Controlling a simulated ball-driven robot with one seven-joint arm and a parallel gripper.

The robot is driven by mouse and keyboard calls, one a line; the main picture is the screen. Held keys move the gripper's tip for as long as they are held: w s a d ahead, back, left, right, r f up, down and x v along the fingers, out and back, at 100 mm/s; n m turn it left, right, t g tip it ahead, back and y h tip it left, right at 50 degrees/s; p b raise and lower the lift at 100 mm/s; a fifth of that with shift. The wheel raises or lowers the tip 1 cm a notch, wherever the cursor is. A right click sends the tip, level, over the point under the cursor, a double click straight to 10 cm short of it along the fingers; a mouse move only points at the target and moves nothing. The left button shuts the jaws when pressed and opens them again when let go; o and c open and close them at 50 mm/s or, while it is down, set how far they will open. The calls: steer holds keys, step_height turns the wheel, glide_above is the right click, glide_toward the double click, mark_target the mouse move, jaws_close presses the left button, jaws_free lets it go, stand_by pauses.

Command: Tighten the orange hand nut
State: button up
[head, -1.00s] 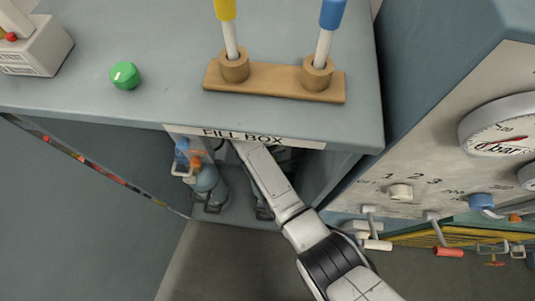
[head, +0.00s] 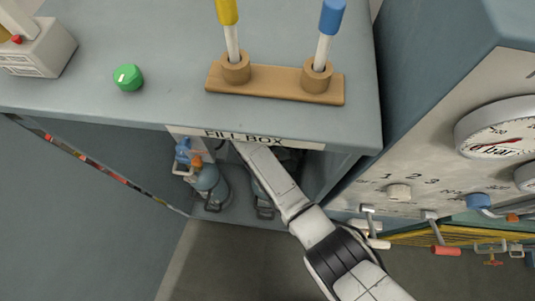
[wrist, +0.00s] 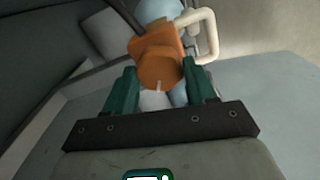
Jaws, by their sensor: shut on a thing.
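The orange hand nut (wrist: 158,68) sits between the two green fingers of my gripper (wrist: 160,90) in the wrist view, with a small white mark on its near face. My gripper is shut on it. Behind the nut are a pale blue cylinder (wrist: 162,10) and a cream bent handle (wrist: 207,35). In the head view my arm reaches under the "FILL BOX" label (head: 245,138), and the gripper is hidden there. A blue cylinder (head: 207,178) with an orange part (head: 196,160) stands in the box, left of my arm.
A grey worktop (head: 170,50) overhangs the fill box. On it are a green knob (head: 128,77) and a wooden holder (head: 275,84) with yellow and blue-topped sticks. A gauge panel (head: 430,150) with valves stands at right. The floor (head: 230,260) in front is clear.

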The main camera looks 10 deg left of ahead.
steer(key=n, duration=1.1)
steer(key=shift+n, duration=0.4)
steer(key=n, duration=0.5)
steer(key=shift+d+n, duration=0.1)
steer(key=shift+n, duration=0.2)
steer(key=n, duration=0.5)
steer(key=shift+r+n, duration=0.1)
steer(key=shift+n, duration=0.2)
steer(key=o, duration=1)
steer(key=shift+o, duration=0.2)
